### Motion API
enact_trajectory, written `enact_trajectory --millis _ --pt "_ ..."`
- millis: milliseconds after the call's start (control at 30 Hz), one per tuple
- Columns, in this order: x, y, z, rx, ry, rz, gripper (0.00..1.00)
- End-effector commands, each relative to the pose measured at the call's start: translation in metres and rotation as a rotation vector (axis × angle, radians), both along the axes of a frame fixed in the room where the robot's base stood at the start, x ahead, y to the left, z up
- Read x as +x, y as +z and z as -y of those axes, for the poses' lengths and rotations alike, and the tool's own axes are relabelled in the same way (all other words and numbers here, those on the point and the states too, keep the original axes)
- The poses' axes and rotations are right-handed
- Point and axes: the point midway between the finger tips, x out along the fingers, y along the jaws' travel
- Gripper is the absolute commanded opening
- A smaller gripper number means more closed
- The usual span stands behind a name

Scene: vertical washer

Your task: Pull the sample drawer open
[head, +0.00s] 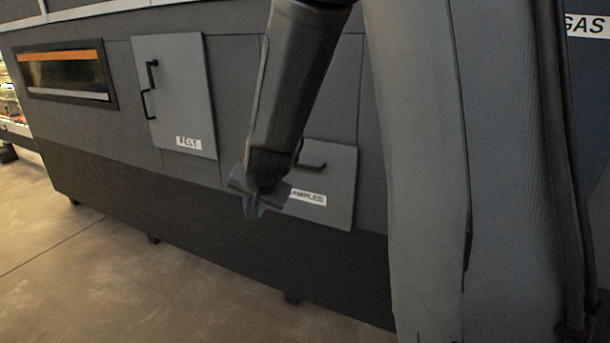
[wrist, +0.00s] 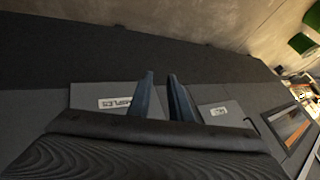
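The sample drawer (head: 335,180) is a light grey panel low on the dark machine side, with a partly covered label ending in "AMPLES" and a dark handle (head: 314,167). Its front looks flush with the machine. My gripper (head: 252,208) hangs in front of the panel's lower left side, pointing down, and hides part of its left edge. In the wrist view, two bluish fingers (wrist: 161,76) stand apart with an empty gap between them. The drawer's panel (wrist: 85,92) shows behind and left of them with its label upside down; its handle is hidden there.
An orange-striped window (head: 65,75) is farther left. Bare floor (head: 120,270) lies in front of the machine. Green objects (wrist: 302,42) show at upper right in the wrist view.

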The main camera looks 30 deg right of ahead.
Motion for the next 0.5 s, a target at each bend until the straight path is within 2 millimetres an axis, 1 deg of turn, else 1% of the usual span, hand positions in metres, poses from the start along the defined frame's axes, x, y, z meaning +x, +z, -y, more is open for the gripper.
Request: enact_trajectory --millis 33,67,100,167,200,300,333,400,500 --pt "0.047 -0.013 0.012 0.055 -0.148 0.103 0.18" --pt "0.071 -0.013 0.021 0.090 -0.241 0.170 0.18" --pt "0.099 -0.012 0.036 0.135 -0.364 0.259 0.18" --pt "0.134 -0.011 0.060 0.199 -0.542 0.390 0.18" --pt "0.152 -0.011 0.077 0.236 -0.654 0.475 0.18" --pt "0.179 -0.012 0.117 0.311 -0.900 0.668 0.18" --pt "0.183 -0.013 0.127 0.329 -0.962 0.719 0.18" --pt "0.188 -0.015 0.147 0.360 -1.083 0.823 0.18" --pt "0.189 -0.017 0.165 0.386 -1.199 0.929 0.18"
